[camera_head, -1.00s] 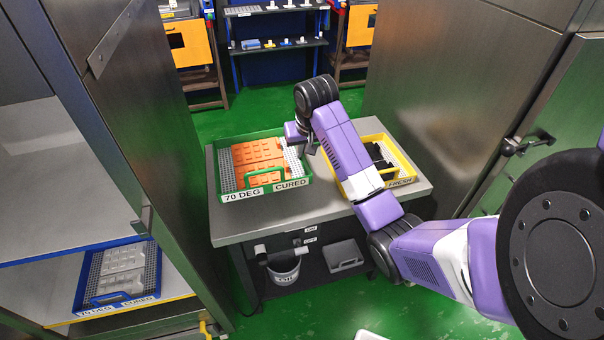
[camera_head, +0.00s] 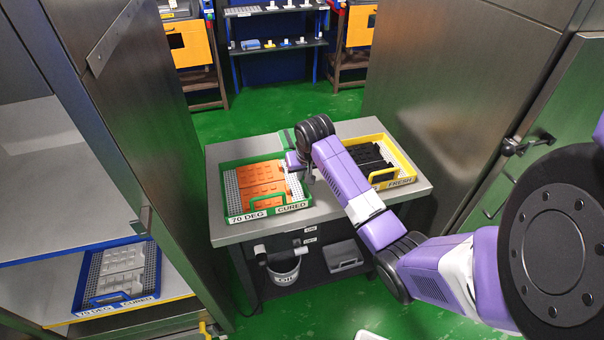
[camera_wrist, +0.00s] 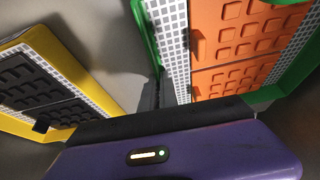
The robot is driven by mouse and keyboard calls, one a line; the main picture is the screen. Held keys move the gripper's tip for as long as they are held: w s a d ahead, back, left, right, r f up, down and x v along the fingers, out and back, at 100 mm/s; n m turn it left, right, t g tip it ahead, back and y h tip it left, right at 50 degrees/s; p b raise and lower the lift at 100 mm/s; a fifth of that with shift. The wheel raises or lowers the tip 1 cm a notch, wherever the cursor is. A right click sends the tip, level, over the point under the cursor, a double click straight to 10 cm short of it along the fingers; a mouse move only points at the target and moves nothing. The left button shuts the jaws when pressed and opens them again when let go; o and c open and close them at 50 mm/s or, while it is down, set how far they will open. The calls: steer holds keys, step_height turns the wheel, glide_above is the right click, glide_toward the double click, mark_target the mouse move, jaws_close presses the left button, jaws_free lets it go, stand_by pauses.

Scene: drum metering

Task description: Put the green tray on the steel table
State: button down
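The green tray (camera_head: 222,193) lies flat on the left part of the steel table (camera_head: 325,205). It carries orange slabs and a "70 DEG CURED" label on its front. My gripper (camera_head: 308,178) is low at the tray's right side, between it and the yellow tray. Its fingertips are partly hidden, and I cannot tell whether they touch or grip the rim. In the wrist view the green tray (camera_wrist: 150,40) fills the upper right, beyond my purple gripper body.
The yellow tray (camera_head: 408,166), labelled "FRESH", holds black slabs on the table's right. A blue tray (camera_head: 78,285) with grey slabs stands in the cabinet at left. Steel cabinet doors flank the table. A bucket (camera_head: 284,272) stands below it.

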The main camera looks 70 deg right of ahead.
steer(key=c, duration=1.6)
jaws_free()
steer(key=shift+f, duration=0.1)
steer(key=shift+c, duration=0.2)
steer(key=v, duration=1.2)
steer(key=shift+p, duration=0.3)
